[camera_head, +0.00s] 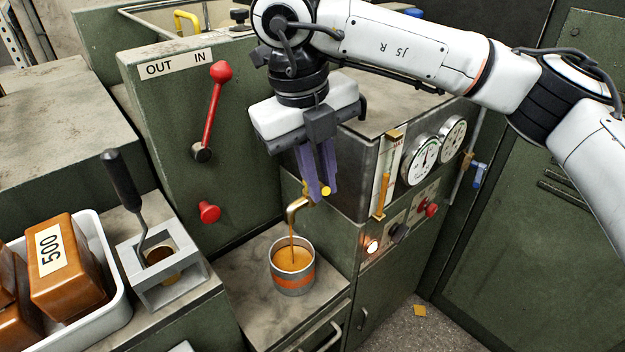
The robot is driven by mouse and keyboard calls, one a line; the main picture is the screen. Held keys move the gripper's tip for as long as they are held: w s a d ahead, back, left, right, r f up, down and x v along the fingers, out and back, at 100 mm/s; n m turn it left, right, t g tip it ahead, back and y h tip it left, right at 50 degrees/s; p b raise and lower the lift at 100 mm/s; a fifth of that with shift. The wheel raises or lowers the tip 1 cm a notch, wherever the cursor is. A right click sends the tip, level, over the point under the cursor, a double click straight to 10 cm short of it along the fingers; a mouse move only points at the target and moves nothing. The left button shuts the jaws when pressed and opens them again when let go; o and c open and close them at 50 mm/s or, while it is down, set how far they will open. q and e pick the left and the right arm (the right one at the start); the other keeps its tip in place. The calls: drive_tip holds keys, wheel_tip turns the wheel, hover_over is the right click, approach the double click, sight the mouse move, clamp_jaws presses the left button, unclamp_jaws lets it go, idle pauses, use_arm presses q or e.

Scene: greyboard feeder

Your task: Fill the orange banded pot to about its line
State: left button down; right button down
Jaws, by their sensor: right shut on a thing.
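The orange banded pot (293,284) is a grey metal pot with an orange band around it. It stands upright on the low grey shelf below a brass spout (294,207). A thin stream of orange-brown liquid (292,262) runs from the spout into the pot, and its surface shows a little below the rim. I cannot make out a line inside. My right gripper (324,191), with purple fingers, is shut on the yellow-ended tap handle (326,190) just above the spout. The fingers hide most of the handle. My left gripper is not in view.
A white tray (108,262) with orange-brown blocks, one labelled 500, stands at left. Beside it a dark-handled ladle (122,180) stands in a grey holder (150,297). A red lever (212,110) is on the green panel. Gauges (422,160) and a lit lamp (371,245) are at right.

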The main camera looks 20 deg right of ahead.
drive_tip(key=shift+d+n, duration=0.35)
drive_tip(key=shift+n, duration=0.35)
drive_tip(key=shift+w+d+n, duration=0.1)
drive_tip(key=shift+d+n, duration=0.2)
drive_tip(key=shift+n, duration=0.5)
drive_tip(key=shift+t, duration=0.3)
drive_tip(key=c, duration=1.8)
unclamp_jaws()
drive_tip(key=shift+r, duration=0.15)
